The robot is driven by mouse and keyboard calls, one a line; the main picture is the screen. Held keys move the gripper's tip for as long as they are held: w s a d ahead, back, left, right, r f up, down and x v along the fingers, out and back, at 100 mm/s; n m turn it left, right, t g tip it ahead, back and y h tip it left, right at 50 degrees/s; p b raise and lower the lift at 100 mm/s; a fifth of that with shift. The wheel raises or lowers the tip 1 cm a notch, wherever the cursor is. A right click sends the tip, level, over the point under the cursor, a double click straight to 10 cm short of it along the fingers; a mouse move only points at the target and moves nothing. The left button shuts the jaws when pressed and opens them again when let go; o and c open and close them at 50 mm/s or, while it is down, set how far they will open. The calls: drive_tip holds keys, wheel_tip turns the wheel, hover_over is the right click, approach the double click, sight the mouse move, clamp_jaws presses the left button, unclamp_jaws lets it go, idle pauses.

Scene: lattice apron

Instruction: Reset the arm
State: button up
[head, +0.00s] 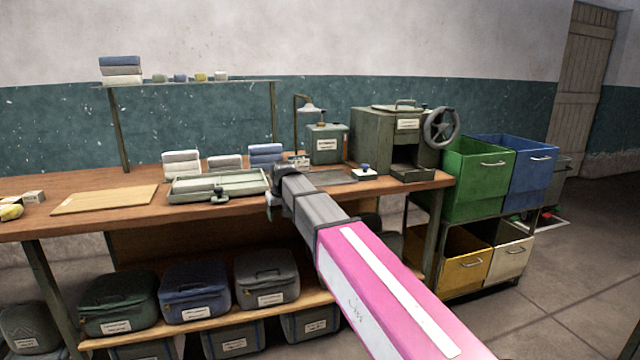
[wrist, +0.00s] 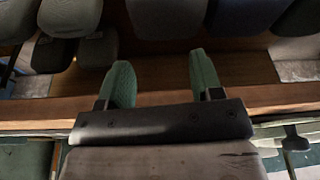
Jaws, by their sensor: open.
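My arm, pink with a white stripe and a grey front section, reaches from the lower right of the head view toward the workbench (head: 120,218). My gripper (head: 282,168) is at its far end, over or near the bench's front part; its fingers are hard to make out there. In the wrist view my gripper (wrist: 157,85) shows two green fingers spread apart, with nothing between them. Beyond the fingers are a wooden shelf edge (wrist: 270,98) and several dark rounded cases (wrist: 165,18).
A green tray (head: 218,186) lies left of my gripper. A green machine with a handwheel (head: 395,135) stands at the bench's right end. Coloured bins (head: 480,165) stand right of the bench. Several cases (head: 195,290) sit on the lower shelf. Floor is open at right.

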drive_tip(key=s+d+f+m+g, duration=0.1)
drive_tip(key=s+d+f, duration=0.6)
drive_tip(key=d, duration=0.4)
drive_tip(key=s+d+f+m+h, duration=0.1)
drive_tip(key=s+d+f+m, duration=0.1)
drive_tip(key=s+d+f, duration=0.5)
drive_tip(key=s+d+f+m+g, duration=0.1)
drive_tip(key=s+d+f, duration=0.7)
drive_tip(key=d, duration=0.8)
wheel_tip(320, 180, down, 4)
drive_tip(key=shift+r+m+g, duration=0.25)
drive_tip(key=shift+m+g, duration=0.05)
drive_tip(key=shift+m, duration=0.4)
